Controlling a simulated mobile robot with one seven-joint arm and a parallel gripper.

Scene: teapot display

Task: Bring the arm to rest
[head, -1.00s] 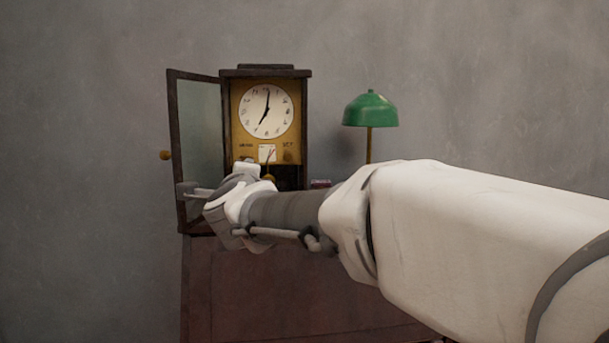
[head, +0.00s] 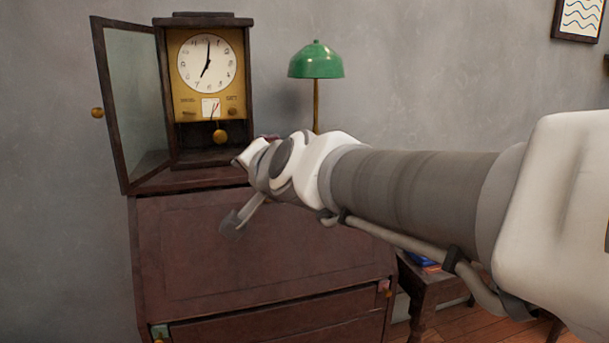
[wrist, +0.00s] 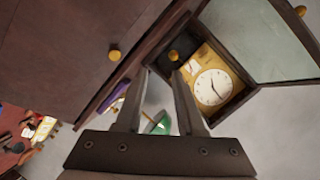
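My gripper (head: 233,222) hangs in front of the brown desk's upper front, below and right of the clock. In the wrist view its two fingers (wrist: 162,72) stand apart with nothing between them. The wall clock (head: 208,85) stands on the desk top with its glass door (head: 137,105) swung open to the left. The clock also shows in the wrist view (wrist: 212,88), beyond the fingers. Its pendulum (head: 220,136) is visible. My gripper appears apart from the clock and door. Part of the gripper's far side is hidden in the head view.
The brown desk (head: 240,240) fills the space below the clock. A green lamp (head: 316,62) stands behind my arm. A small side table (head: 440,292) with a blue book is at the right. Open wall and air lie left of the desk.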

